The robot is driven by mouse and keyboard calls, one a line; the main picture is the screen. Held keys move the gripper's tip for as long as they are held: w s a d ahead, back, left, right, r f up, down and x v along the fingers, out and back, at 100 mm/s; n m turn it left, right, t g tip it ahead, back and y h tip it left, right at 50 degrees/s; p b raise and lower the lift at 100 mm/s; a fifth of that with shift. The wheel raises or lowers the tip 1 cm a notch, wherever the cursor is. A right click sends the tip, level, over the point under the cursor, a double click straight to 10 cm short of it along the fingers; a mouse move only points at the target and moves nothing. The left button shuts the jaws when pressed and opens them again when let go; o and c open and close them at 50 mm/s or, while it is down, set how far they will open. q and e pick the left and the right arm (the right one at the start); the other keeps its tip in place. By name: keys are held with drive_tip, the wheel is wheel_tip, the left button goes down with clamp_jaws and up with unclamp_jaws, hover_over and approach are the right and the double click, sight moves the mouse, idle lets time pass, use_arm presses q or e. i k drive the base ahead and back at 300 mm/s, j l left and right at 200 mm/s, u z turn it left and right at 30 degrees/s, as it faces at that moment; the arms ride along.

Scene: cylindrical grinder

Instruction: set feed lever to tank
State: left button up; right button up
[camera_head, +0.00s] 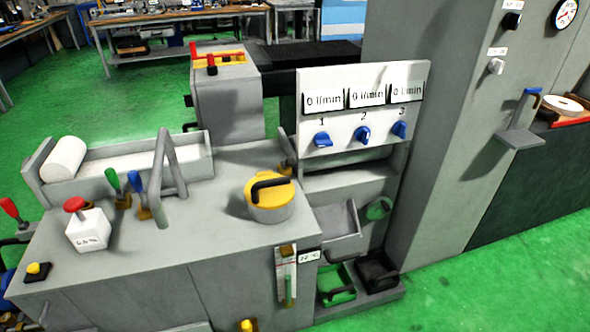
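None of the levers in view carries a readable "feed" or "tank" label, so I cannot tell which one is the feed lever. A green-handled lever (115,187) and a blue-handled lever (140,194) stand on the grey machine top, left of a grey angled frame (168,165). A red-handled lever (13,212) is at the left edge. Three blue knobs, 1 (322,140), 2 (362,135) and 3 (399,130), sit on a white panel (345,122) under displays reading 0 l/min. Neither of my grippers is in view.
A white box with a red button (75,205) and a yellow cap with a black handle (270,197) stand on the machine top. Green and black bins (378,273) are low at the right. A tall grey cabinet (425,150) stands behind. Green floor is open at lower right.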

sight(289, 161)
drive_tip(key=i+l+u, duration=0.1)
drive_tip(key=l, duration=0.35)
drive_tip(key=i+l, duration=0.3)
drive_tip(key=l, duration=0.15)
drive_tip(key=i+l+u, duration=0.15)
drive_tip(key=l, duration=0.3)
drive_tip(key=i+l+u, duration=0.1)
drive_tip(key=i+l, duration=0.15)
drive_tip(key=l, duration=0.25)
drive_tip(key=i+l+u, duration=0.1)
drive_tip(key=l, duration=0.4)
drive_tip(key=i+l, duration=0.2)
drive_tip(key=l, duration=0.3)
drive_tip(key=i+l+u, duration=0.15)
drive_tip(key=l, duration=0.35)
drive_tip(key=i+l+u, duration=0.1)
drive_tip(key=l, duration=0.4)
